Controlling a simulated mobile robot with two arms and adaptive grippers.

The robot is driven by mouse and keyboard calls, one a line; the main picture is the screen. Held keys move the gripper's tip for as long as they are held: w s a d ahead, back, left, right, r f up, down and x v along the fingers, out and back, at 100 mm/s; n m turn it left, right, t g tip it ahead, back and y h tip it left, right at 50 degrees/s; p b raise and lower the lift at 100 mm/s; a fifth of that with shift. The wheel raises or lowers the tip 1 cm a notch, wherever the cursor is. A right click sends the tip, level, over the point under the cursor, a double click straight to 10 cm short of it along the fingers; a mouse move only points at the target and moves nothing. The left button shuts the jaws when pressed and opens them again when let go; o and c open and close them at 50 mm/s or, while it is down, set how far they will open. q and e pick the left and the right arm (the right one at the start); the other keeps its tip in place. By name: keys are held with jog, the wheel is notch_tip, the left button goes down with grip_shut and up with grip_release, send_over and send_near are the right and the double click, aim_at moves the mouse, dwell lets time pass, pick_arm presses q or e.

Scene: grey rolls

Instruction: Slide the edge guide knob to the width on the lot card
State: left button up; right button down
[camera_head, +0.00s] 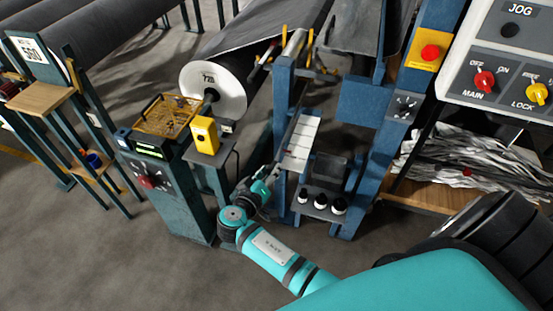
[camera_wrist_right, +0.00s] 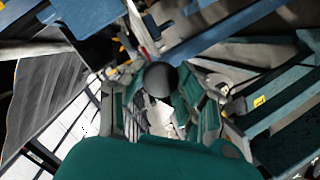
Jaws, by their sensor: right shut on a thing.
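My right gripper (camera_head: 264,187) is low beside the left blue post of the machine frame. In the right wrist view its fingers (camera_wrist_right: 160,88) are shut around a dark round knob (camera_wrist_right: 160,77), which I take for the edge guide knob. In the head view the gripper hides the knob. A white scale plate (camera_head: 300,142) stands just above and right of the gripper; its markings are too small to read. A white card reading 560 (camera_head: 33,51) is on the stand at the far left; its small print is unreadable. My left gripper is not in view.
A large roll (camera_head: 215,88) labelled 720 lies behind. Open floor lies at lower left.

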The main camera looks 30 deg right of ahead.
jog(key=shift+s+a+f, duration=0.2)
jog(key=shift+s+a, duration=0.3)
jog(key=shift+a, duration=0.05)
jog(key=c, duration=1.3)
grip_release()
jog(key=shift+a, duration=0.1)
jog(key=o, duration=0.4)
jog(key=shift+r, duration=0.2)
jog(key=v, duration=0.7)
jog(key=shift+s+a, duration=0.25)
jog(key=shift+f, duration=0.1)
